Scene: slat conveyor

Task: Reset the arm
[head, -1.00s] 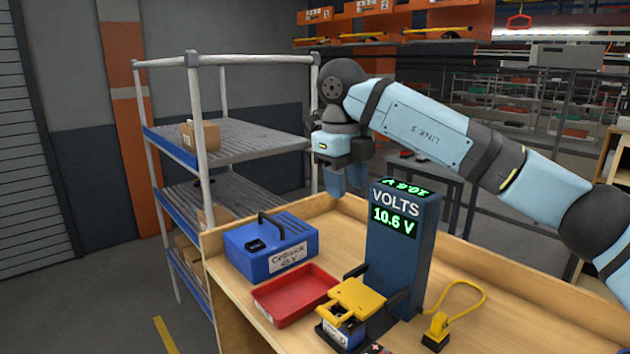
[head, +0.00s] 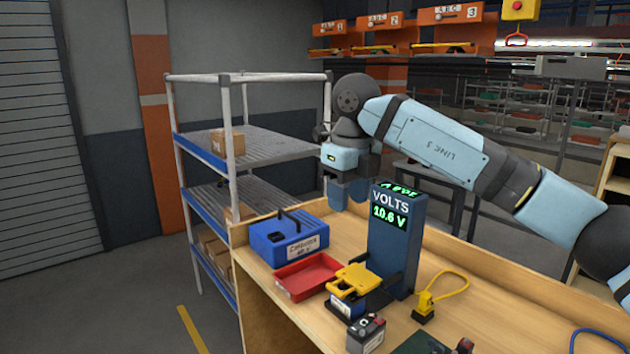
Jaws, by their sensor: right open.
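My right arm comes in from the right, and its gripper (head: 347,192) hangs downward behind the voltage tester (head: 395,250), above the far part of the wooden bench (head: 480,290). The gripper is open, with nothing seen between its fingers. The tester partly covers one finger. The tester is a dark blue post reading 10.6 V. My left gripper is not in view.
On the bench are a blue case (head: 290,238), an empty red tray (head: 308,277), a yellow clamp (head: 354,280) over a battery, a grey battery (head: 366,334) and a yellow looped cable (head: 425,303). A metal shelf rack (head: 232,140) with boxes stands behind left.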

